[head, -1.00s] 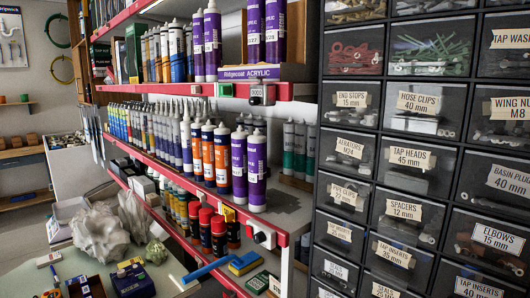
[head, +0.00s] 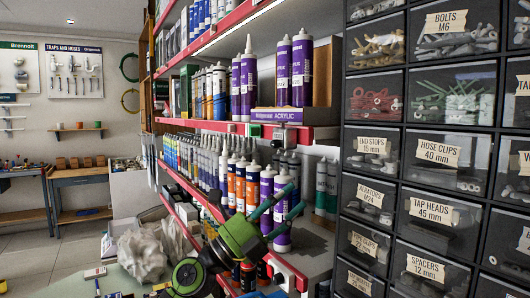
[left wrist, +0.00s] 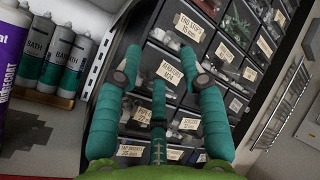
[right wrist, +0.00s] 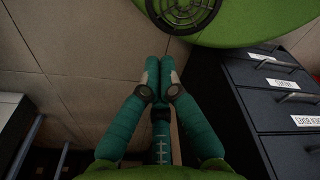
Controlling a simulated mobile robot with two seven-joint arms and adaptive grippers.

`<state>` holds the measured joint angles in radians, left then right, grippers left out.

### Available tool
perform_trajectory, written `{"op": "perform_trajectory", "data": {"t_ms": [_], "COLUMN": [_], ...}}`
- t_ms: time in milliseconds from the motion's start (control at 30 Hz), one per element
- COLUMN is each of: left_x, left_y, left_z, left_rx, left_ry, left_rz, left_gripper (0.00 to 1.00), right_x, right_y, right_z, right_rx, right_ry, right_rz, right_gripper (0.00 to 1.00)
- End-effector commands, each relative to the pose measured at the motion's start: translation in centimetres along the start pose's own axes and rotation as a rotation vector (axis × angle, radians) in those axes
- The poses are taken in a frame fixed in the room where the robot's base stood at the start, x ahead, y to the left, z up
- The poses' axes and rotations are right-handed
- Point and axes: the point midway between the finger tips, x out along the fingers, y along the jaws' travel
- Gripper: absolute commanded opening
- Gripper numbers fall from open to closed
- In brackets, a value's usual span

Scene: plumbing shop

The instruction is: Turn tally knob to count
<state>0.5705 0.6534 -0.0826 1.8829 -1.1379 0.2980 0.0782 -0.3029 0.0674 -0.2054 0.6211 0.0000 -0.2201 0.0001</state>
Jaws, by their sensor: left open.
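A small grey tally counter (head: 284,136) sits on the red front edge of the upper shelf; its knob and digits are too small to read. Another small fitting (head: 279,279) is on the lower red edge, partly hidden. My left gripper (head: 292,198) is open and empty, below the counter and in front of the middle shelf's tubes. In the left wrist view, its teal fingers (left wrist: 160,58) are spread, with drawers behind. My right gripper (right wrist: 160,62) shows only in its wrist view, fingertips together with nothing visible between them, above the floor.
Purple and orange tubes (head: 267,186) stand close behind my left gripper. A cabinet of labelled drawers (head: 440,152) fills the right side. Teal tubes (left wrist: 60,58) stand left in the left wrist view. Dark drawers (right wrist: 275,105) are right of my right gripper.

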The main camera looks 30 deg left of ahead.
Motion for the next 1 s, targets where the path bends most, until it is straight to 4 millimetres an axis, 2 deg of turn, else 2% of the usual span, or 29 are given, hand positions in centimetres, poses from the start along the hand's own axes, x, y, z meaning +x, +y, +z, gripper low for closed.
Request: {"op": "perform_trajectory", "data": {"t_ms": [33, 167, 300, 400, 500, 667, 1000], "left_x": [1.1, 2.1, 1.4, 0.3, -0.6, -0.4, 3.8], "left_y": [-2.1, -4.7, -6.2, -7.0, -7.5, -7.4, -4.7], "left_z": [0.8, 2.8, 6.7, 9.4, 11.2, 12.0, 11.3], "left_rx": [0.135, 0.447, 0.702, 0.811, 0.867, 0.889, 0.885], "left_ry": [0.081, 0.259, 0.367, 0.397, 0.409, 0.415, 0.417], "left_rz": [0.001, 0.09, 0.256, 0.367, 0.445, 0.485, 0.482], "left_gripper": [0.41, 0.41, 0.41, 0.41, 0.41, 0.41, 0.41], "right_x": [-0.1, -0.1, -0.2, -0.2, -0.2, -0.7, -3.2], "right_y": [0.0, 0.5, 1.1, 1.2, 1.2, 1.3, 1.3], "right_z": [0.0, 0.1, 0.2, 0.2, 0.2, 0.1, -0.2], "right_rx": [0.0, -0.002, -0.002, 0.0, 0.001, 0.001, 0.001], "right_ry": [-0.001, -0.002, -0.004, -0.004, -0.004, -0.003, -0.002], "right_rz": [0.0, 0.006, 0.013, 0.016, 0.016, 0.016, 0.017], "right_gripper": [0.0, 0.0, 0.0, 0.0, 0.0, 0.0, 0.0]}}
